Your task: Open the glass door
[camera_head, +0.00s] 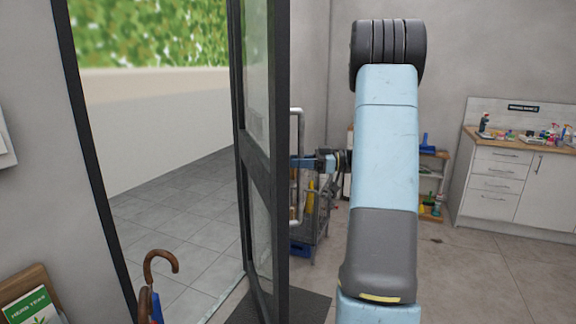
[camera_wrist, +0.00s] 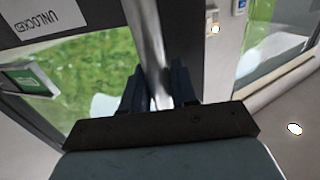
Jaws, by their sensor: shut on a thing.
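The glass door (camera_head: 262,150) has a dark frame and stands swung open, seen nearly edge-on in the head view. Its doorway shows tiled ground and greenery beyond. A vertical metal handle (camera_head: 299,135) stands off the door's right face. My gripper (camera_head: 303,162) reaches the handle from the right, partly behind my arm. In the wrist view my gripper (camera_wrist: 160,92) has its two dark fingers on either side of the handle bar (camera_wrist: 150,40) and is shut on it.
An umbrella with a curved brown handle (camera_head: 160,262) stands at the doorway's left. A dark mat (camera_head: 305,306) lies by the door. A cart (camera_head: 312,235) stands behind the handle. A white counter (camera_head: 510,185) with bottles is at the right. Floor between is clear.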

